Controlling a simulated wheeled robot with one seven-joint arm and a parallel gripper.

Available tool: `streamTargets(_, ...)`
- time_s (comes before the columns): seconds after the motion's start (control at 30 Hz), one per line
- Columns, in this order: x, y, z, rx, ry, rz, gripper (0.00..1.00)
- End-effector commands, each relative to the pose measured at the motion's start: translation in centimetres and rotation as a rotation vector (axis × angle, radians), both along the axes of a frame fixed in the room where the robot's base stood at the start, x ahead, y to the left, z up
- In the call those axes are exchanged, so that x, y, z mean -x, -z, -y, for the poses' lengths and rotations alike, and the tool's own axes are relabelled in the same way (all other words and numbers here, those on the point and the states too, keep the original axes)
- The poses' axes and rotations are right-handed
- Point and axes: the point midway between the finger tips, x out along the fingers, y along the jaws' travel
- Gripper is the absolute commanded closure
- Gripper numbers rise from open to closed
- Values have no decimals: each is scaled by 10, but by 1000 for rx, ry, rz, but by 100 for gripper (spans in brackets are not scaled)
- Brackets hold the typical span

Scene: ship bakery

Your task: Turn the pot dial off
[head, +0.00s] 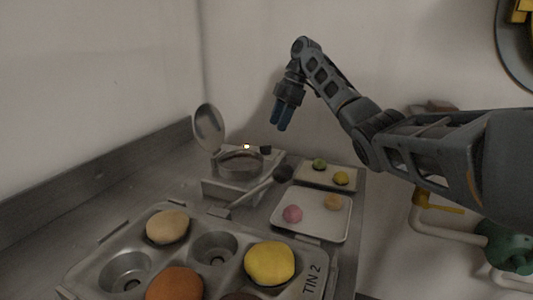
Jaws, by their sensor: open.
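A metal pot (240,162) sits on a box-shaped metal base at the back of the counter, with its round lid (209,127) standing raised at the left. My gripper (280,126) hangs above and slightly right of the knob, fingers pointing down, apart from everything. It is open and empty.
A muffin tin (190,235) marked TIN 2 with coloured balls fills the front. Two small trays, a front one (318,225) and a back one (333,182), hold balls at the right. A dark-ended utensil (258,190) lies before the pot. Walls close off the back and left.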

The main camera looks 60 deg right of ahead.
Motion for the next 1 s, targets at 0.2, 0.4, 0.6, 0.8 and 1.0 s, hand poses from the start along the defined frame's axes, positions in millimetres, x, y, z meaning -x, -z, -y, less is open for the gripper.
streamTargets(0.2,-9,4,-5,-7,-69,12,41)
streamTargets(0.4,-16,31,-13,-8,-67,11,41)
streamTargets(0.6,-22,56,-21,-6,-66,10,41)
streamTargets(0.8,-26,68,-25,-5,-65,11,41)
streamTargets(1.0,-26,69,-25,-5,-65,11,41)
